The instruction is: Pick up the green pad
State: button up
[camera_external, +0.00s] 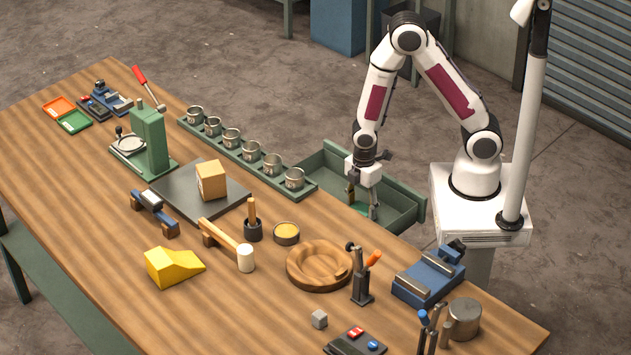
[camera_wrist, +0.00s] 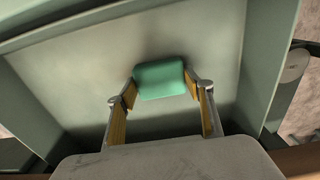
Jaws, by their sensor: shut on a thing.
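The green pad (camera_wrist: 160,80) is a small, rounded, teal-green block in the wrist view. My gripper (camera_wrist: 161,88) is shut on it, with one finger pressed against its left side and one against its right. In the external view my gripper (camera_external: 361,207) reaches down into the green drawer (camera_external: 405,200) at the table's far edge. A little of the pad's green shows between the fingers there. I cannot tell whether the pad touches the drawer floor.
The drawer walls stand around my gripper. A rail of several metal cups (camera_external: 252,150) runs beside the drawer on the table. A wooden bowl (camera_external: 318,268), a lever stand (camera_external: 362,285) and a blue vise (camera_external: 428,278) stand nearby on the table.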

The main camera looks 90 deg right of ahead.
aim_at(361, 208)
jog(key=shift+r, duration=0.15)
notch_tip(361, 208, up, 10)
dwell(1.0)
